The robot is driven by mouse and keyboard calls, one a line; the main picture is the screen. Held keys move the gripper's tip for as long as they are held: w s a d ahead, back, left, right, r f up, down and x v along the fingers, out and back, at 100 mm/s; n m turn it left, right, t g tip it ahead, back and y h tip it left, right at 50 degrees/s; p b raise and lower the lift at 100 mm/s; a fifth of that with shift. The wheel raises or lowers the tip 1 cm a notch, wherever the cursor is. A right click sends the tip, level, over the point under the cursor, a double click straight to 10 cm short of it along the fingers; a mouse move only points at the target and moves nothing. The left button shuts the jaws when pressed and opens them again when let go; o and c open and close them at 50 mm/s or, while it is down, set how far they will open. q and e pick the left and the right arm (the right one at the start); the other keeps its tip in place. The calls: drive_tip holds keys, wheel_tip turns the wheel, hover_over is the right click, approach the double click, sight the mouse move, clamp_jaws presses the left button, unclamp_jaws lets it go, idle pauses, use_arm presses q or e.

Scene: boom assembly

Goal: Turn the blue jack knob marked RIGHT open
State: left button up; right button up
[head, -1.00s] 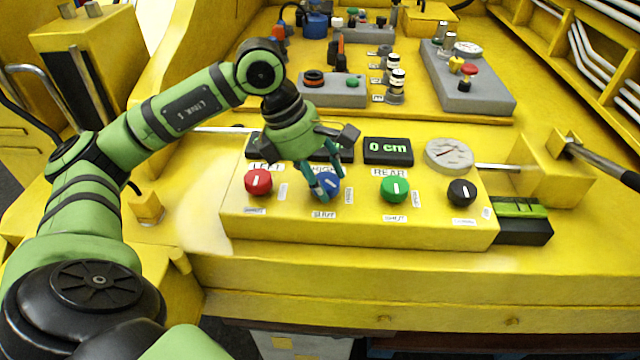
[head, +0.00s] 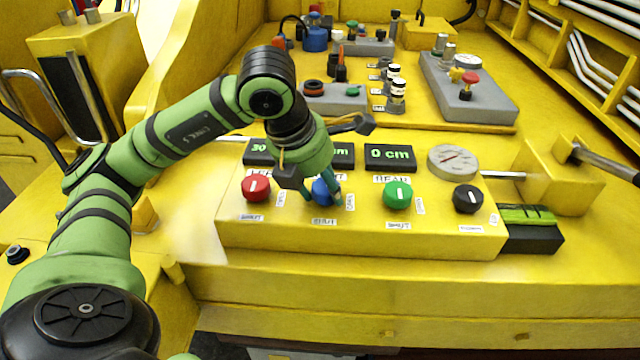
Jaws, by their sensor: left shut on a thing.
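The blue knob (head: 321,193) sits on the sloped front of the yellow control box (head: 270,232), between the red knob (head: 256,188) and the green knob (head: 398,195). My left gripper (head: 322,196) comes down from above and is shut on the blue knob, its fingers at the knob's sides. The gripper hides part of the knob, the label above it and much of the display behind. A "SHUT" label (head: 323,221) is below the knob and an "OPEN" label (head: 350,202) is at its right. My right gripper is not in view.
A black knob (head: 467,198) and a round gauge (head: 453,161) are at the box's right. The green display (head: 390,157) reads 0 cm; the left display (head: 258,152) shows 30. Grey boxes with buttons (head: 470,92) stand behind. The yellow surface before the box is clear.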

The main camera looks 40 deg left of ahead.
use_arm(q)
drive_tip(key=shift+w+r+n, duration=0.2)
drive_tip(key=shift+r+n, duration=0.05)
drive_tip(key=shift+n, duration=0.05)
drive_tip(key=o, duration=1.1)
drive_tip(key=shift+o, duration=0.2)
drive_tip(key=shift+w+d+f, duration=0.1)
drive_tip(key=shift+d, duration=0.1)
drive_tip(key=shift+s+a+r, duration=0.15)
drive_tip(key=shift+s+r, duration=0.05)
drive_tip(key=d+v, duration=0.1)
drive_tip(key=v, duration=1)
drive_tip(key=shift+a+r, duration=0.2)
drive_tip(key=shift+a, duration=0.15)
drive_tip(key=shift+s+r, duration=0.1)
drive_tip(key=shift+s, duration=0.05)
